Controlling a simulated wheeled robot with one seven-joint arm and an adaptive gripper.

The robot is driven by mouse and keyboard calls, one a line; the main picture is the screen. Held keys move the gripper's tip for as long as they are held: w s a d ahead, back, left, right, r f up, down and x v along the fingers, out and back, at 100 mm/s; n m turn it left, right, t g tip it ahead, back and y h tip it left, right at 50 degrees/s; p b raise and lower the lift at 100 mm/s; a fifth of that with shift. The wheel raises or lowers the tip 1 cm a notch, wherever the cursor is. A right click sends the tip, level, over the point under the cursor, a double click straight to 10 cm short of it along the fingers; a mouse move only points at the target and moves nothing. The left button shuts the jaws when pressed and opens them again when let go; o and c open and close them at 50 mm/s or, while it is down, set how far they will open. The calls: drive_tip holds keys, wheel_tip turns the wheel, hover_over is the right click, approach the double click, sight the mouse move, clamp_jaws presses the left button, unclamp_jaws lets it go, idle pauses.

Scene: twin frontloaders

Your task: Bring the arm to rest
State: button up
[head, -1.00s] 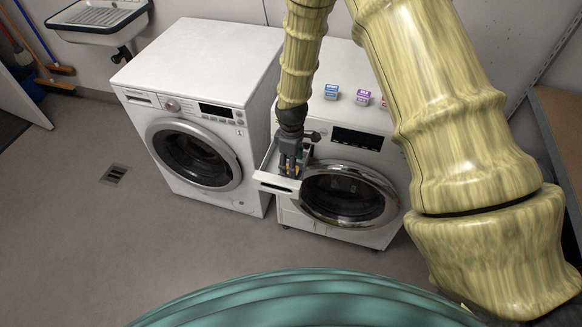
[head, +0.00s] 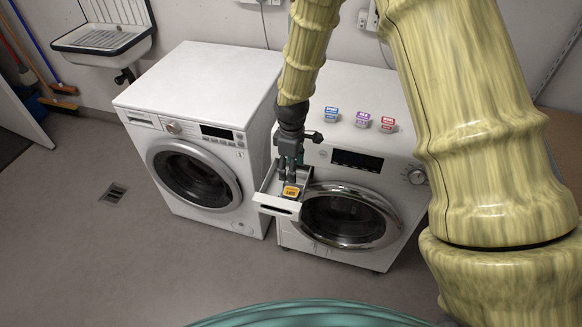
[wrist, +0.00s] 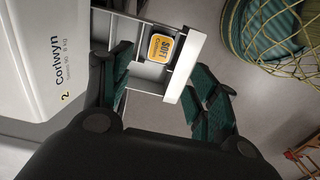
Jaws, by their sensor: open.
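My gripper (head: 290,163) is open, pointing down just above the pulled-out detergent drawer (head: 277,208) of the right-hand washing machine (head: 345,95). A yellow box (head: 291,191) sits in the drawer below the fingers. In the wrist view the yellow box (wrist: 161,47), with lettering that seems to read "SOFT", lies in a drawer compartment. The drawer's white front (wrist: 185,68) shows between my two dark green fingers (wrist: 160,92). The box appears apart from the fingers.
A second washing machine (head: 195,85) stands at the left. Blue (head: 332,114), purple (head: 362,119) and red (head: 388,124) boxes stand on the right machine's top. A sink (head: 105,35) hangs on the back wall. A basket (wrist: 270,30) shows in the wrist view. The floor in front is clear.

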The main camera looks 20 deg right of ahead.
drive_tip(key=s+f+m+p, duration=0.3)
drive_tip(key=s+f, duration=0.4)
drive_tip(key=s, duration=0.2)
drive_tip(key=s+d+f+m+p, duration=0.1)
drive_tip(key=s+m+p, duration=0.1)
drive_tip(key=s, duration=0.7)
drive_tip(key=s+d+f+m+p, duration=0.1)
drive_tip(key=s+f+m+p, duration=0.1)
drive_tip(key=s, duration=0.7)
drive_tip(key=s+d+f+m+p, duration=0.1)
drive_tip(key=s+m, duration=0.3)
drive_tip(key=s, duration=0.5)
drive_tip(key=shift+s+f+p, duration=0.15)
drive_tip(key=shift+f+p, duration=0.25)
drive_tip(key=shift+p, duration=0.3)
drive_tip(key=shift+d, duration=0.1)
